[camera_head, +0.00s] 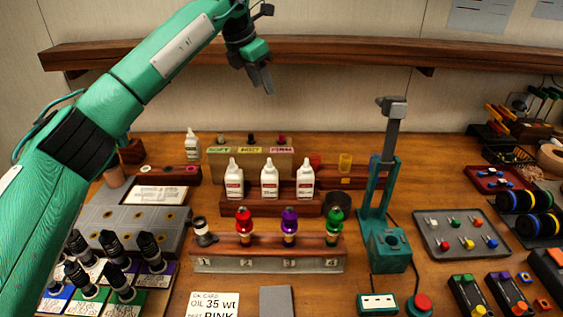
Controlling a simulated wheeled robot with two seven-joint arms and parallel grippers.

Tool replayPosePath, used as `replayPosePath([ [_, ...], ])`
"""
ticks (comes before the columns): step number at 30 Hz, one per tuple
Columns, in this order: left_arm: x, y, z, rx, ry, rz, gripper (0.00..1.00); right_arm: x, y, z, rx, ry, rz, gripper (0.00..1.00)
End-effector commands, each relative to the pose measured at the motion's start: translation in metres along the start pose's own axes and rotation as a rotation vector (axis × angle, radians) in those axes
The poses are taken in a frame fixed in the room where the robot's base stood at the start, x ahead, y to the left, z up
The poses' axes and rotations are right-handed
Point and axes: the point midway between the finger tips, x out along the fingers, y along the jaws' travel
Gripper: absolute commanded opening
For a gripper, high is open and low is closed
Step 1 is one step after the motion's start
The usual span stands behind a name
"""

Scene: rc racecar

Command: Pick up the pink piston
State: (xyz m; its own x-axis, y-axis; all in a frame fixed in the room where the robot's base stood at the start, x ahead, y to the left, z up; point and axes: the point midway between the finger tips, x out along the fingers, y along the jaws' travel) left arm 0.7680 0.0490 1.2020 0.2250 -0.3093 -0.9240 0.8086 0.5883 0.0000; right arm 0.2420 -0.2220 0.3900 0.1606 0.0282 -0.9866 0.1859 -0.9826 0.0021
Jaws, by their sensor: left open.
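A small wooden holder (160,179) at the back left carries several small round discs. The one at its right end looks pink and seems to be the pink piston (192,169), though it is too small to make out clearly. My left arm comes in from the left, and my left gripper (262,82) hangs high in front of the wall shelf, fingers pointing down. It is open and empty, above and to the right of the disc, well apart from it. My right gripper is out of view.
Three white bottles (269,180) stand on a wooden step right of the holder. A rack with red, purple and green-capped shocks (290,226) stands in front. A teal press (388,215) rises to the right. The shelf (340,52) juts out behind.

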Motion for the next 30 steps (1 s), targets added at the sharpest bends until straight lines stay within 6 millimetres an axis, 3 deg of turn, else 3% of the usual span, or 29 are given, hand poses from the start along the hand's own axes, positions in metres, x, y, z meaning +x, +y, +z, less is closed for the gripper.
replayPosePath([
  [1, 0.016, 0.0, -0.006, 0.0, -0.001, 0.0, 0.4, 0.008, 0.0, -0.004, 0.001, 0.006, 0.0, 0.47],
  [9, 0.032, 0.0, -0.011, 0.0, 0.0, 0.0, 0.4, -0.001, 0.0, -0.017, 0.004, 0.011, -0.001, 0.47],
  [21, 0.1, 0.0, -0.011, -0.002, 0.001, -0.002, 0.4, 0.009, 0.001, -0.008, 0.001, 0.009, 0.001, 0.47],
  [30, 0.126, -0.002, -0.01, 0.001, 0.001, -0.003, 0.4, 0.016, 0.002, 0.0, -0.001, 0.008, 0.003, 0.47],
])
